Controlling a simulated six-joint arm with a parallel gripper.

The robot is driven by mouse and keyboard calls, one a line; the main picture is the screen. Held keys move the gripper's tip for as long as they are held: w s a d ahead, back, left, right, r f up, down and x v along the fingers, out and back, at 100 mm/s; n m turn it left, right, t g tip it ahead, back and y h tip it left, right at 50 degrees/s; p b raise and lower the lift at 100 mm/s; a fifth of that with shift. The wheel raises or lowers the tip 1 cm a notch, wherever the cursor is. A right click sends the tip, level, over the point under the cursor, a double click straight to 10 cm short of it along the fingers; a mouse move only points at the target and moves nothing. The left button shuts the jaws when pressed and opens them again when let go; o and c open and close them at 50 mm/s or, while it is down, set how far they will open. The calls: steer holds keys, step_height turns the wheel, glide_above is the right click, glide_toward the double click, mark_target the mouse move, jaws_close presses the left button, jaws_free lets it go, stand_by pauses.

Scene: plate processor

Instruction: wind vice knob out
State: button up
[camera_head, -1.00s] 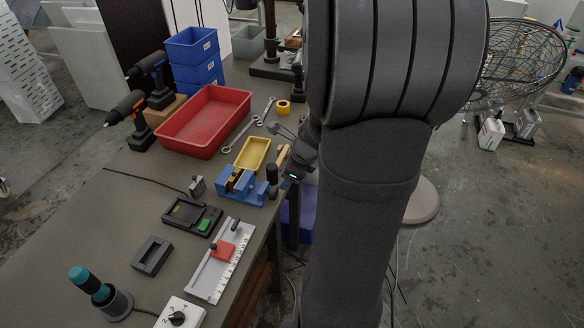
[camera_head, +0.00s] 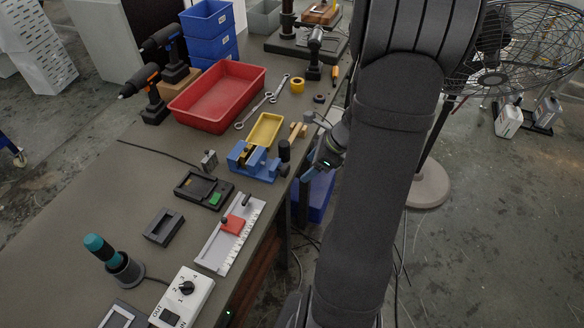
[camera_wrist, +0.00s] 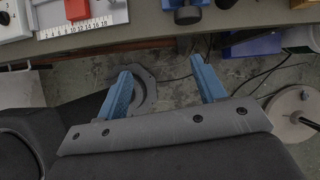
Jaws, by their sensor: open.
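The blue vice (camera_head: 250,161) stands at the right edge of the bench, with a black knob (camera_head: 284,151) at its end facing the edge. The wrist view shows the knob (camera_wrist: 188,15) and a bit of the blue vice (camera_wrist: 196,3) at the top. My gripper (camera_wrist: 161,66) is open, its two blue fingers apart and empty. It is off the bench edge, apart from the knob and below it in the wrist view. In the head view my arm hides most of the gripper.
A yellow tray (camera_head: 265,129), a red bin (camera_head: 218,94) and a grey ruler fixture with a red block (camera_head: 233,224) are on the bench near the vice. A blue bin (camera_head: 316,194) is below the bench edge. Floor space is open beyond the edge.

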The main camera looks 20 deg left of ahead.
steer(key=w+d+f+n+g+y, duration=0.1)
steer(key=d+f+g+y, duration=0.25)
steer(key=f+y, duration=0.3)
steer(key=t+y, duration=0.5)
steer(key=y, duration=0.1)
glide_toward(288, 171)
steer(key=shift+g+h, duration=0.25)
steer(key=a, duration=0.9)
steer(key=shift+w+a+r, duration=0.1)
steer(key=shift+r, duration=0.2)
steer(key=c, duration=0.9)
